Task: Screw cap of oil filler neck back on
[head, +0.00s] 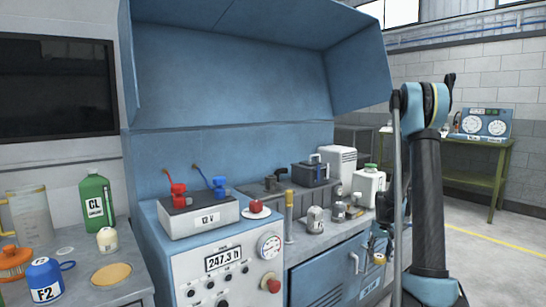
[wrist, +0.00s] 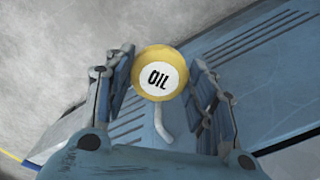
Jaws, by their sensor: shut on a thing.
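The round yellow cap (wrist: 160,73), with a white disc reading OIL, is between the two fingers of my gripper (wrist: 161,62) in the wrist view. My gripper is shut on it, with its face towards the camera. In the head view my gripper (head: 378,246) is small and partly covered by my arm, in front of the blue cabinet.
The blue cabinet (head: 325,279) has a worktop with cans and jugs. A control panel (head: 222,262) with a gauge is to its left. Open floor (head: 480,262) lies at right.

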